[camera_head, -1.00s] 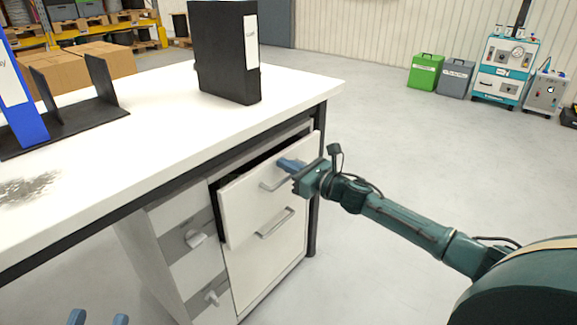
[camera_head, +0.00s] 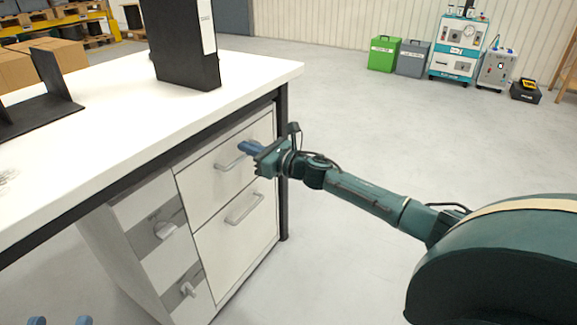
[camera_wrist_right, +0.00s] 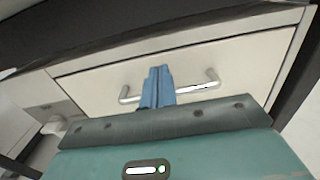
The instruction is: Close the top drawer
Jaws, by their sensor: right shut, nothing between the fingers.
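The top drawer (camera_head: 208,185) is the upper white front of the cabinet under the desk, with a grey bar handle (camera_head: 228,163). Its front looks flush with the cabinet, with no dark gap showing. My right gripper (camera_head: 246,148) is shut and empty, its blue fingers at the upper part of the drawer front by the handle. In the right wrist view the shut fingers (camera_wrist_right: 158,84) overlap the middle of the handle against the drawer front (camera_wrist_right: 240,62); whether they touch it I cannot tell. My left gripper (camera_head: 60,321) shows only two separated blue fingertips at the bottom left edge.
A white desk top (camera_head: 120,120) overhangs the cabinet, with a black binder (camera_head: 178,45) and a black bookend (camera_head: 50,85) on it. A lower drawer (camera_head: 235,225) is closed. A dark desk leg (camera_head: 283,190) stands right of the cabinet. Open floor lies to the right.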

